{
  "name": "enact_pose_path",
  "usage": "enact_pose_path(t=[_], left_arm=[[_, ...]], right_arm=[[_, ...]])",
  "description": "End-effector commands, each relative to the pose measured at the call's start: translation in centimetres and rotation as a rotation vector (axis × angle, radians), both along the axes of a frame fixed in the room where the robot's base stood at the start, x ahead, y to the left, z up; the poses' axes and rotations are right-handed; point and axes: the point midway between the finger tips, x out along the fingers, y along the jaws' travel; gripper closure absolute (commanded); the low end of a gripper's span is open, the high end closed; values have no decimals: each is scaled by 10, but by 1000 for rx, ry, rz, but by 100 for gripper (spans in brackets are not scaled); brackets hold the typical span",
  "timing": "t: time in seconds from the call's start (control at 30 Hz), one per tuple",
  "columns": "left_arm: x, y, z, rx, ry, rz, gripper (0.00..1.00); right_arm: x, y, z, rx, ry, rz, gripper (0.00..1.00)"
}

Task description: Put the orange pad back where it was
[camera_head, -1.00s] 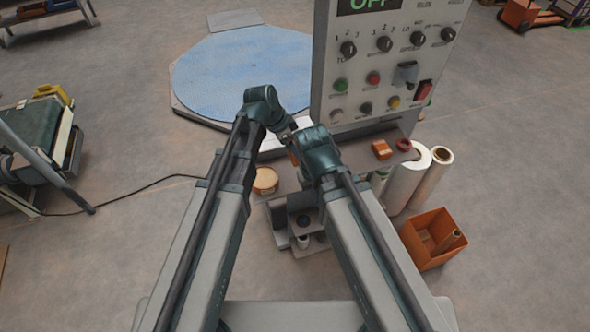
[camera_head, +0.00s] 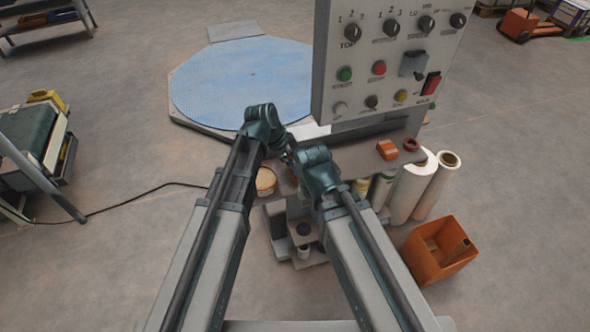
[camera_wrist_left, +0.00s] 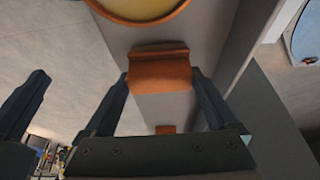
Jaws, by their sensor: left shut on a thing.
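My left gripper (camera_wrist_left: 160,100) is shut on the orange pad (camera_wrist_left: 160,72), which sits between its two dark fingers in the left wrist view. The pad is over or on a grey shelf; I cannot tell whether it touches. In the head view my left wrist (camera_head: 264,120) is by the shelf's left part, and its fingers and the pad are hidden behind my right wrist (camera_head: 315,165). A dark finger (camera_wrist_left: 25,100) at the left of the wrist view looks like my right gripper's; its opening cannot be told.
The shelf (camera_head: 345,165) under the control panel (camera_head: 385,60) holds an orange block (camera_head: 387,150) and a dark red ring (camera_head: 411,144). A round, orange-rimmed tub (camera_head: 265,181) is near my left wrist. White rolls (camera_head: 435,180) and an orange bin (camera_head: 440,250) stand right.

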Motion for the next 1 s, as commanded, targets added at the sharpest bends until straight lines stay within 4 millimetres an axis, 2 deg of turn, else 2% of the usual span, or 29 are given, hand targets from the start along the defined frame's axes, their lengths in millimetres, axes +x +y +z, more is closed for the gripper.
enact_pose_path(t=[0.3, 0.33, 0.37, 0.77, 1.0], left_arm=[[0, 0, -2, 0, 0, 0, 68], [0, 0, -1, 0, 0, 0, 4], [0, 0, -1, 0, 0, 0, 0], [0, 0, -5, 0, 0, 0, 0], [-3, 7, 19, 0, 0, 1, 0]], right_arm=[[0, 0, -2, 0, 0, 0, 100], [0, 0, -1, 0, 0, 0, 100], [0, 0, -1, 0, 0, 0, 100], [0, 0, -5, 0, 0, 0, 100], [0, 0, 19, 0, 0, 0, 100]])
